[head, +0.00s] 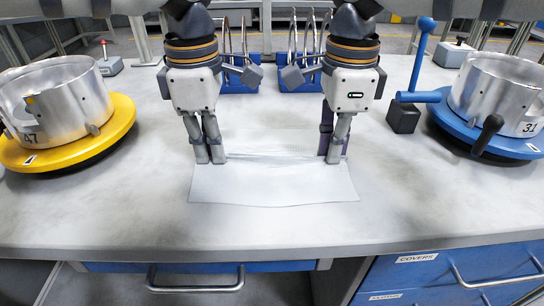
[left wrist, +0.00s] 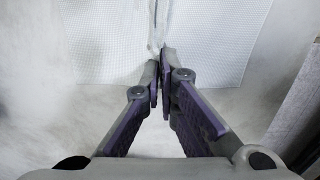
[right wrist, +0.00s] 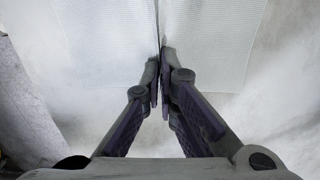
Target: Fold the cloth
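The white cloth (head: 272,186) lies on the table in front of me, with a raised ridge running across it between my two grippers. My left gripper (head: 210,160) points down at the left end of this ridge. In the left wrist view its fingertips (left wrist: 160,70) are closed together on a pinched crease of the cloth (left wrist: 210,35). My right gripper (head: 335,160) points down at the ridge's right end. In the right wrist view its fingertips (right wrist: 160,70) are closed on a similar crease of the cloth (right wrist: 210,35). The cloth's near part lies flat; its far part is faint against the table.
A yellow round pallet (head: 95,148) with a metal housing stands at the left, and a blue one (head: 455,130) at the right. Blue racks with rings (head: 296,85) stand behind my grippers. The table's front strip (head: 270,225) is clear.

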